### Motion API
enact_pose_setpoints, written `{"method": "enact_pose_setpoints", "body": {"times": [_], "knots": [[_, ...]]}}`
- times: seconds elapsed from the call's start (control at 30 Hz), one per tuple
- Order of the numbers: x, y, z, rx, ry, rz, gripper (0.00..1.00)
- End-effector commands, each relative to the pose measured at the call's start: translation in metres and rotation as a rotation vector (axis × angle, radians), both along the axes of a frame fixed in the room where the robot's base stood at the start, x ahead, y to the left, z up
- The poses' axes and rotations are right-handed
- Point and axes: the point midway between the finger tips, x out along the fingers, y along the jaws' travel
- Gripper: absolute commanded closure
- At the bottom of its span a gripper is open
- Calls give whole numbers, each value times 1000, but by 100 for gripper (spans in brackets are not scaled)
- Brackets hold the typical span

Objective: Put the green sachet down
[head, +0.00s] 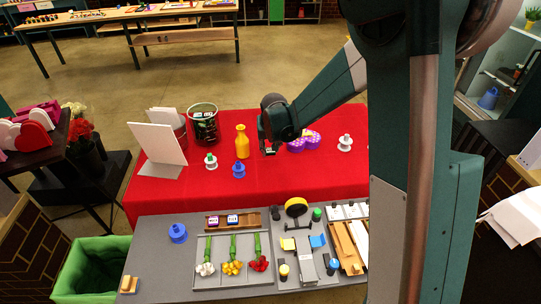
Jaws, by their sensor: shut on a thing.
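My gripper (269,151) hangs over the red table (300,176), just right of the yellow vase (242,142) and left of the purple dotted item (304,141). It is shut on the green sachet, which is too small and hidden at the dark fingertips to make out. A yellow sachet (287,244) and a blue sachet (317,241) lie in the grey tray on the near table, beside a grey upright piece. I cannot tell how high the gripper is above the red cloth.
A white-and-green spool (210,161) and a blue spool (238,170) stand left of my gripper, a white spool (345,142) right. A white board (158,143) and a dark bucket (203,123) stand at left. The red cloth's front strip is clear. Flowers (232,267) lie in the tray.

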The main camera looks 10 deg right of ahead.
Motion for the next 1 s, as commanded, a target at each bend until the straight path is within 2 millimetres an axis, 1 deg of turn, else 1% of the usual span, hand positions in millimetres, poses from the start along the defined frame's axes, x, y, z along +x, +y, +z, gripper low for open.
{"method": "enact_pose_setpoints", "body": {"times": [0.27, 0.37, 0.6, 0.7, 1.0], "knots": [[0, 0, -2, 0, 0, 0, 80], [0, 0, -9, 0, 0, 0, 80], [0, 0, -33, 0, 0, 0, 80], [0, 0, -39, 0, 0, 0, 80], [0, 0, -41, 0, 0, 0, 80]]}}
